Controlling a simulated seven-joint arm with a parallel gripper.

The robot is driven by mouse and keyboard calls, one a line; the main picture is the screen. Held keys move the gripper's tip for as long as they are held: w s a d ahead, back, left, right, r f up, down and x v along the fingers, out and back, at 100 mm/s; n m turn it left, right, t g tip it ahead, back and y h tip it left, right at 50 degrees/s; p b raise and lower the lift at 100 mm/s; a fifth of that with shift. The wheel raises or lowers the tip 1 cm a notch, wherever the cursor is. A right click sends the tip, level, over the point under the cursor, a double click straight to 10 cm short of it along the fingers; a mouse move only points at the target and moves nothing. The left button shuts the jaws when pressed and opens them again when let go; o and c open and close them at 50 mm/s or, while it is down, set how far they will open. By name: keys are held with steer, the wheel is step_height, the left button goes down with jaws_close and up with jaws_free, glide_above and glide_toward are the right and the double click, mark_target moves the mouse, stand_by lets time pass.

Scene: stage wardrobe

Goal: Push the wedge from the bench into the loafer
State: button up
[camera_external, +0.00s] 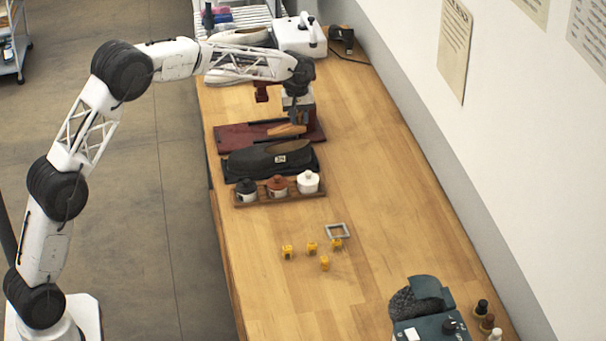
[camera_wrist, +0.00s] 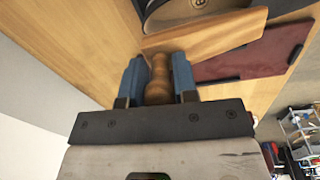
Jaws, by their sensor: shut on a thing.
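The wooden wedge (camera_external: 287,130) is held beneath my gripper (camera_external: 297,117), over the dark red board. In the wrist view the wedge (camera_wrist: 215,38) slants across the top, its turned wooden knob (camera_wrist: 158,82) between the blue fingers of my gripper (camera_wrist: 158,78). The gripper is shut on this knob. The black loafer (camera_external: 262,161) lies on a dark board just in front of the wedge, its tan insole showing. Its opening (camera_wrist: 190,12) is cut off at the wrist view's top edge. The wedge seems outside the opening; I cannot tell whether it touches the shoe.
The dark red board (camera_external: 238,136) lies on the bench (camera_external: 375,215). A rack with three jars (camera_external: 278,187) stands close to the loafer. Several yellow pieces (camera_external: 312,247) and a grey frame (camera_external: 338,230) lie farther forward. The wall (camera_external: 500,130) borders the right side.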

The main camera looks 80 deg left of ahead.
mark_target(297, 144)
steer(key=shift+f, duration=2.85)
jaws_close()
steer(key=shift+s+d+f, duration=0.1)
steer(key=shift+s+f, duration=0.1)
steer(key=shift+f, duration=0.85)
steer(key=shift+s+d+f, duration=0.1)
steer(key=shift+s+f, duration=0.1)
steer(key=shift+f, duration=0.9)
steer(key=shift+s, duration=0.1)
steer(key=o, duration=1)
jaws_free()
steer(key=shift+w+a+r, duration=0.1)
steer(key=shift+w+r, duration=0.05)
steer(key=shift+r, duration=2.2)
steer(key=shift+w+a+r, duration=0.1)
steer(key=shift+r, duration=2.2)
